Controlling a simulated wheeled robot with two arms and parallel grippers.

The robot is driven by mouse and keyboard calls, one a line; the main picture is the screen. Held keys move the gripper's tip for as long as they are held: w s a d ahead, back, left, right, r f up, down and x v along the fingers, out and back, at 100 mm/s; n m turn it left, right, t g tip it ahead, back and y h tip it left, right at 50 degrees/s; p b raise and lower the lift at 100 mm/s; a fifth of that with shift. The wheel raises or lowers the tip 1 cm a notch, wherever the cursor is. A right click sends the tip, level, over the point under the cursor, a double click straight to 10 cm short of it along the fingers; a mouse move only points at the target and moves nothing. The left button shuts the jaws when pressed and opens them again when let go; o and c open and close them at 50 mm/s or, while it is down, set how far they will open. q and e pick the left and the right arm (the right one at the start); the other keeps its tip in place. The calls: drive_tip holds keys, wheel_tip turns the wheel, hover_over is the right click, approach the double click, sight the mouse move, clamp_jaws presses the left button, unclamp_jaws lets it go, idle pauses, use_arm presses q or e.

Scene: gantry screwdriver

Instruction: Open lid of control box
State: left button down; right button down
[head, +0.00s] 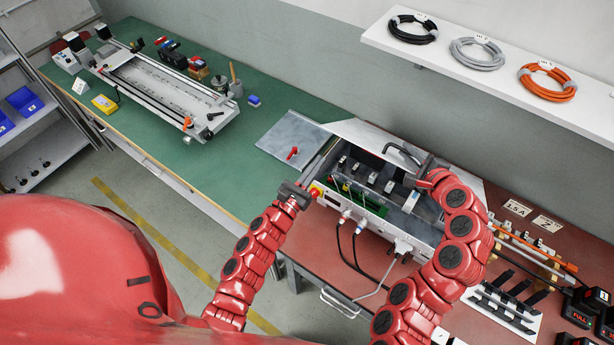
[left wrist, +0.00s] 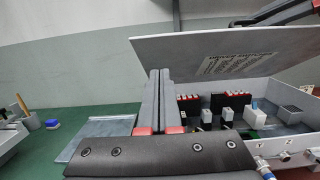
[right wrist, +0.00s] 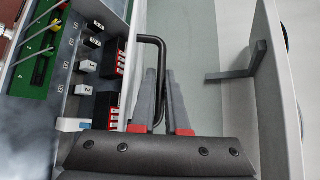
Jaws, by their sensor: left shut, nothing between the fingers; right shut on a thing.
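The control box (head: 412,228) stands on the red bench top, with its inside and components showing. Its light grey lid (head: 362,132) is raised and tilted at the back; in the left wrist view the lid (left wrist: 215,48) slants above the open box, its labelled underside showing. My right gripper (head: 426,168) is shut on the black lid handle (head: 402,151). The handle (right wrist: 152,40) runs between the fingers in the right wrist view. My left gripper (head: 296,192), also seen in the left wrist view (left wrist: 158,100), is shut and empty by the box's front left corner.
A red knob on yellow (head: 316,191) sits on the box close to my left gripper. A grey panel (head: 290,135) lies left of the box. A wall shelf (head: 480,70) with cable coils hangs above. Tools and a battery charger (head: 582,306) stand at right.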

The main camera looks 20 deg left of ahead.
sight(336, 134)
use_arm(q)
drive_tip(key=shift+w+d+r, duration=0.25)
drive_tip(key=shift+w+r, duration=0.35)
drive_tip(key=shift+w, duration=0.15)
drive_tip(key=shift+w+d+r, duration=0.25)
drive_tip(key=shift+w+r, duration=0.35)
drive_tip(key=shift+w, duration=0.2)
drive_tip(key=shift+w+d+r, duration=0.25)
drive_tip(key=shift+w+r, duration=0.35)
drive_tip(key=shift+w, duration=0.15)
